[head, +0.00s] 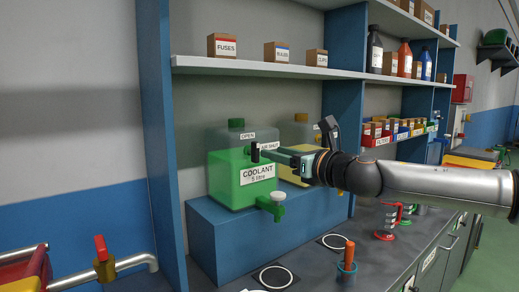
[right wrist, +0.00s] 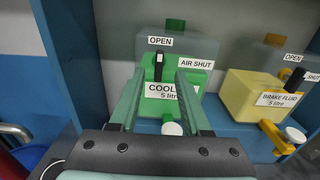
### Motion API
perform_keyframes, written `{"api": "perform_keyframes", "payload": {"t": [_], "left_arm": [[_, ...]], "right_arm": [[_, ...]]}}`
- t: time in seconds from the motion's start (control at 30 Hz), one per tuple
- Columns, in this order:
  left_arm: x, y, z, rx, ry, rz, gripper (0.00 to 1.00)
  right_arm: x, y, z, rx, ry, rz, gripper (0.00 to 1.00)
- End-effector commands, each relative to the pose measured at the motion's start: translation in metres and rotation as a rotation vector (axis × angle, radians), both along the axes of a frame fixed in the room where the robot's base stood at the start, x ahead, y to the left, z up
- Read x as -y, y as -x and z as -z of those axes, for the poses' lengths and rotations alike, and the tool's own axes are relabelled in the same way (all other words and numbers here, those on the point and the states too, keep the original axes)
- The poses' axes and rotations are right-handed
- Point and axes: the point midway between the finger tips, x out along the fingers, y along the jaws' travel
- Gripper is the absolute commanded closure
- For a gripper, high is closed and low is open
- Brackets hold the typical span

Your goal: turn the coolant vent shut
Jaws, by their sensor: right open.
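The green coolant tank (head: 228,183) with a "COOLANT 5 litre" label stands on a blue step on the bench. Its black vent lever (head: 255,152) sits on the upper front. In the right wrist view the lever (right wrist: 158,66) stands upright, under the "OPEN" sign (right wrist: 160,41) and left of the "AIR SHUT" sign (right wrist: 197,64). My right gripper (head: 268,155) reaches in from the right, close to the lever. In the right wrist view its open fingers (right wrist: 158,80) lie left and right of the lever; contact is not visible. My left gripper is out of view.
A yellow brake fluid tank (right wrist: 252,95) with its own black lever (right wrist: 295,78) stands to the right. The coolant tank's tap with a white knob (head: 278,197) juts out below my gripper. Blue shelf uprights (head: 155,120) and a shelf (head: 270,68) frame the space.

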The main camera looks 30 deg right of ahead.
Motion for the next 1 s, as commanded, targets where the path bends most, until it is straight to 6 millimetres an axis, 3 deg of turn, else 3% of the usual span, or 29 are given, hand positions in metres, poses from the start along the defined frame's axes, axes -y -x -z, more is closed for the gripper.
{"api": "perform_keyframes", "payload": {"t": [0.7, 1.0], "left_arm": [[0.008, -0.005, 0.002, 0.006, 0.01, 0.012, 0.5], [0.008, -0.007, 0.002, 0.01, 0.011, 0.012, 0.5]], "right_arm": [[-0.005, -0.061, 0.001, -0.002, 0.002, 0.0, 0.53], [-0.006, -0.07, 0.0, 0.0, 0.0, -0.001, 0.53]]}}
